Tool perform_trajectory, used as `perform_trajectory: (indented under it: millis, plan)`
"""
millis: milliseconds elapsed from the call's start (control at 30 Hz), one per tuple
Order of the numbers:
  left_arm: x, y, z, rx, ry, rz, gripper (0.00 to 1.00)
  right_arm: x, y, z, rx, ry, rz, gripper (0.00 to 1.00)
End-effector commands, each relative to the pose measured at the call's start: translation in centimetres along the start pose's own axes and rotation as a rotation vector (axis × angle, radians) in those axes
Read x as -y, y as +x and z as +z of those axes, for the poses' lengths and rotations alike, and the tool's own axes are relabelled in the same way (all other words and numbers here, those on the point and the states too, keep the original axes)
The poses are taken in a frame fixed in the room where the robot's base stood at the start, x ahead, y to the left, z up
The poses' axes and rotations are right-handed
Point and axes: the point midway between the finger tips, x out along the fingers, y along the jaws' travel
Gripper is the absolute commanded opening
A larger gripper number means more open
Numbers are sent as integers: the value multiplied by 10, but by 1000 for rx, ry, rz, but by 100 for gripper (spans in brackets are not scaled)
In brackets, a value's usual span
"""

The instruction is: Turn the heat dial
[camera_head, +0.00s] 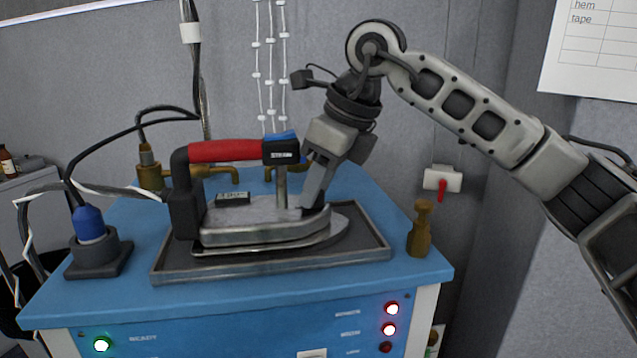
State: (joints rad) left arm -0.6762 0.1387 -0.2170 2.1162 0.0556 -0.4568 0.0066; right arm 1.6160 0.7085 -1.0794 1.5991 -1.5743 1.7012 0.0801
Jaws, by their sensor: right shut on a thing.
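A steam iron (265,222) with a red handle (225,151) and a grey metal body rests on a dark metal tray (170,267), its nose to the right. My right gripper (314,207) comes down from the upper right, tilted, with its fingertips at the top of the iron near the nose, right of the handle's metal post. It is shut on a small dark part there, which I take for the heat dial; the fingers hide most of it and its setting cannot be read. My left gripper is not in view.
The blue-topped cabinet (120,296) carries a blue plug in a black socket (98,254) at left, brass pipe fittings (150,176) behind and a brass bottle-shaped piece (421,229) at right. Cables hang at left. A red-levered wall switch (442,181) is at right.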

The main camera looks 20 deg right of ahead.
Motion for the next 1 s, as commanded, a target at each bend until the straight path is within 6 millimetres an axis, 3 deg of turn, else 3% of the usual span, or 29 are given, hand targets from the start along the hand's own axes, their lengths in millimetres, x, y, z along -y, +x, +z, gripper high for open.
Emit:
perform_trajectory:
  millis: [200, 233, 300, 667, 833, 1000]
  plan:
    - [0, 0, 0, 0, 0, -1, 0, 0, -1, 0, 2, 2, -2, 8]
    - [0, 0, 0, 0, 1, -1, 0, 0, -1, 0, 2, 2, -2, 34]
    - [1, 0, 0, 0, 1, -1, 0, 0, -1, 0, 2, 1, -1, 53]
    - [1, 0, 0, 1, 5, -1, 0, 0, -4, 0, 2, 1, -1, 53]
    - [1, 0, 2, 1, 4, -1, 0, 0, -28, 1, 5, 1, -2, 53]
    - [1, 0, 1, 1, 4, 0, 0, 0, -70, 1, 6, 1, -3, 53]
